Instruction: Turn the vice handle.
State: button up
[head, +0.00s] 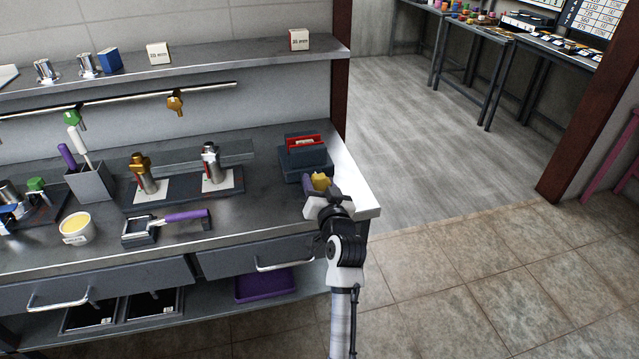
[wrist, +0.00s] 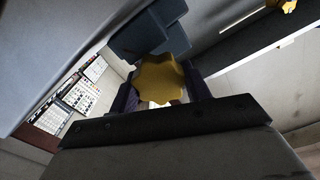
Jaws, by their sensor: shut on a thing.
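The vice (head: 303,160) is a dark blue-grey block with red jaws, standing near the right end of the steel workbench. A pale block sits between its jaws. Its handle is a yellow star-shaped knob (head: 322,181) on the vice's near side. My gripper (head: 317,188) reaches up to the knob from the front right corner of the bench. In the wrist view the handle (wrist: 161,78) sits between the two dark purple fingers of my gripper (wrist: 160,88), which are shut on it. The dark vice body (wrist: 138,38) shows behind it. The fingertips are partly hidden.
A purple-handled portafilter (head: 180,216) lies on the bench to the left, near a cream-filled tub (head: 77,228). Two metal tools stand on a dark mat (head: 182,190). A shelf (head: 200,68) runs above. Open floor lies to the right.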

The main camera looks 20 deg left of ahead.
jog(key=o, duration=1)
jog(key=shift+c, duration=0.2)
jog(key=b+v, duration=0.4)
jog(key=v, duration=1)
